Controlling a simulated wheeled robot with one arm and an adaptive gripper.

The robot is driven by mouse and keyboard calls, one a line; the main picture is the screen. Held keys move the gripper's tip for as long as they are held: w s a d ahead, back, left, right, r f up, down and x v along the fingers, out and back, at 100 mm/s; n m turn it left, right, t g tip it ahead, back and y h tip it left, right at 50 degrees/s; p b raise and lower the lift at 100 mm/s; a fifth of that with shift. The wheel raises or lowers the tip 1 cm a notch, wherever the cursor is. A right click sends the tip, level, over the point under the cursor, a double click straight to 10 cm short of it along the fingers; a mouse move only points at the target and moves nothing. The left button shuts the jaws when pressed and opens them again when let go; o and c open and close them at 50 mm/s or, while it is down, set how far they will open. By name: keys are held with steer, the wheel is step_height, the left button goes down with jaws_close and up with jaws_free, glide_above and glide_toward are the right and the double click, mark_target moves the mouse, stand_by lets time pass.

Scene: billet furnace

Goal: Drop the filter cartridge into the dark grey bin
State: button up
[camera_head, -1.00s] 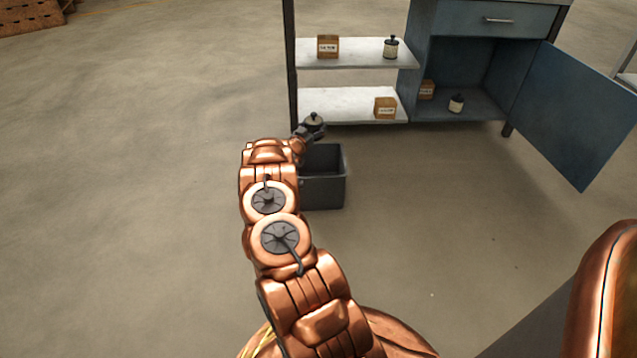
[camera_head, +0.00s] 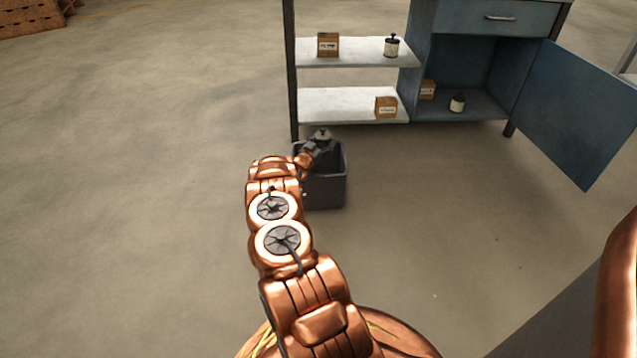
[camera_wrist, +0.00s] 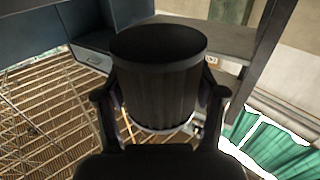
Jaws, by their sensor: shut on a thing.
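The filter cartridge (camera_wrist: 157,85) is a ribbed cylinder with a dark top, held between the two fingers of my gripper (camera_wrist: 160,105) in the wrist view. How high the cartridge is above the rim is hard to tell.
Behind the bin stands a shelf unit (camera_head: 345,99) with brown boxes (camera_head: 328,44) and a canister (camera_head: 392,46). To its right is a blue-grey cabinet (camera_head: 490,60) with its door (camera_head: 585,110) open and a box and canister inside. The floor left and right is clear.

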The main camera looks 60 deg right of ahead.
steer(key=o, duration=1.3)
steer(key=shift+f, duration=0.1)
steer(key=shift+r, duration=0.2)
steer(key=shift+r, duration=4.85)
